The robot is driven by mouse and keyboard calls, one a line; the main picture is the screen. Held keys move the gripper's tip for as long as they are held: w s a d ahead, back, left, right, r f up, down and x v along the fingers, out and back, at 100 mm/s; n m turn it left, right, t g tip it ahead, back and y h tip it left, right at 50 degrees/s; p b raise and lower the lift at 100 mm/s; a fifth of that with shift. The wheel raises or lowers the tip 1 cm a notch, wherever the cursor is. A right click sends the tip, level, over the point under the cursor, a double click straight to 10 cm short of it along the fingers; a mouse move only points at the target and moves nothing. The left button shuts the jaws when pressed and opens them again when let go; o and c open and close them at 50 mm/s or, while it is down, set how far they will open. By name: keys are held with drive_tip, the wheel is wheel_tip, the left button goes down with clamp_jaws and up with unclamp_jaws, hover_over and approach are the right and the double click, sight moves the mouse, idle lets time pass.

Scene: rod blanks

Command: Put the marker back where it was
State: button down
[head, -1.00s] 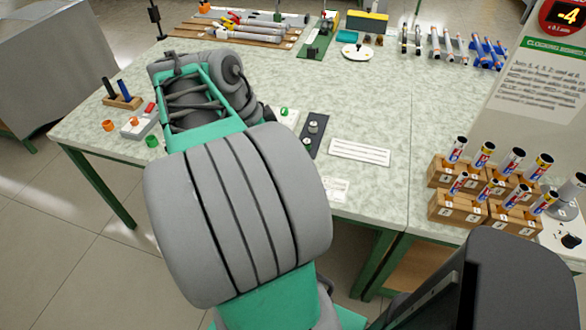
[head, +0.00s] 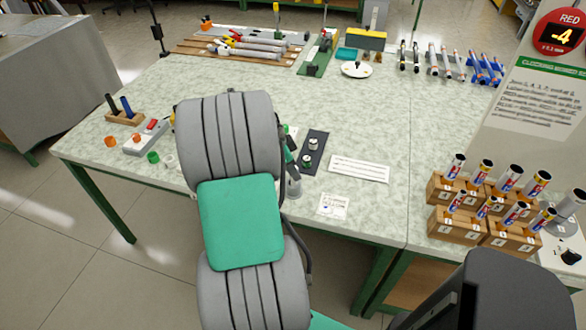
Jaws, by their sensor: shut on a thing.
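A small wooden block (head: 137,119) stands at the left of the table. A black marker (head: 111,103) and a blue marker (head: 127,108) stand upright in it. I cannot tell from this view whether the block has a free hole. My gripper is hidden behind my own arm, which covers the middle front of the table. No marker in its jaws can be seen.
Tool boards (head: 190,48) line the back.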

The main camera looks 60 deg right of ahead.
drive_tip(key=shift+f, duration=0.2)
drive_tip(key=c, duration=1.3)
unclamp_jaws()
